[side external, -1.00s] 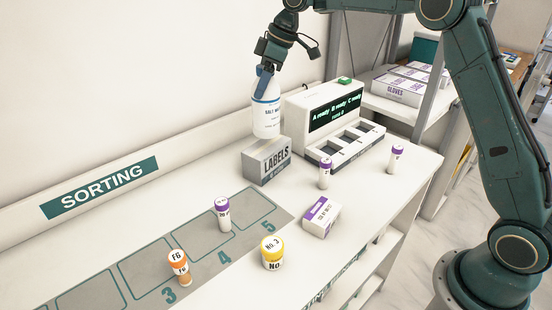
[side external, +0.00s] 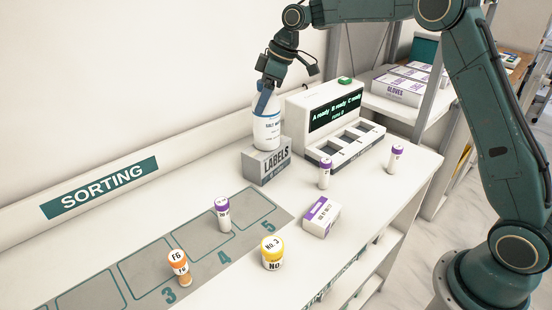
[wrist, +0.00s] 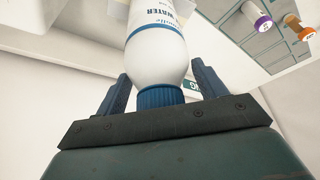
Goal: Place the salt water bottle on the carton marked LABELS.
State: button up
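The salt water bottle (side external: 266,129), white with a blue-edged label, stands upright at the top of the grey carton marked LABELS (side external: 272,166). Its base appears to touch the carton top. My gripper (side external: 264,103) comes down from above, with its fingers at the upper part of the bottle. In the wrist view the bottle (wrist: 157,58) has its blue cap towards my palm. The carton is not clearly visible in that view.
A white machine with a lit display (side external: 337,112) stands close right of the carton. The sorting mat (side external: 130,280) lies at front left.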

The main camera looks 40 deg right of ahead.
jog(key=shift+o, duration=1.2)
jog(key=shift+r, duration=0.2)
jog(key=v, duration=0.9)
jog(key=shift+v, duration=1.4)
jog(key=shift+r, duration=0.1)
